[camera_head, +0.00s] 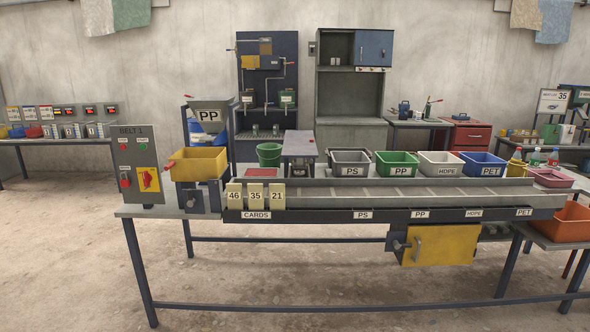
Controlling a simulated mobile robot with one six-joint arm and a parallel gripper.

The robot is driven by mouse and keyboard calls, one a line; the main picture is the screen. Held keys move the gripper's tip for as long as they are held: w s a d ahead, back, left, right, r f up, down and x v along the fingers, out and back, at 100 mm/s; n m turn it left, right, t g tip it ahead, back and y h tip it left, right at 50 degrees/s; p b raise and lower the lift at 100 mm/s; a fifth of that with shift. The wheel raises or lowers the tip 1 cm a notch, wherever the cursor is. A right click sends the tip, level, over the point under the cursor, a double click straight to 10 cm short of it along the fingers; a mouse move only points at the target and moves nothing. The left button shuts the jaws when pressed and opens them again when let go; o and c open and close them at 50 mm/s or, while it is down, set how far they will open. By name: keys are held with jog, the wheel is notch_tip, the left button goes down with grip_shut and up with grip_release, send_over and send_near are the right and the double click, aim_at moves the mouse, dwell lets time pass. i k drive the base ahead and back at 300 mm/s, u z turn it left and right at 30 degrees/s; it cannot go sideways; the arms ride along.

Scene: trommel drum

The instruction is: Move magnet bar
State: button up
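I cannot pick out a magnet bar with certainty. A flat grey plate on a dark support (299,145) stands behind the belt, just right of a green bucket (269,154); I cannot tell whether it is part of the magnet bar. The long grey conveyor belt (400,195) runs across the middle of the bench. A yellow hopper (198,163) with a red handle sits at its left end. My gripper is not in view.
Labelled bins, PS (350,162), PP (397,164), HDPE (440,164) and PET (483,164), line the belt's far side. A control box (138,165) stands at left. A yellow box (440,246) hangs under the front edge. The floor in front is clear.

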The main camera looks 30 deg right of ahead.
aim_at(294, 167)
jog(key=u, duration=0.5)
jog(key=i, duration=1.4)
jog(key=z, duration=0.4)
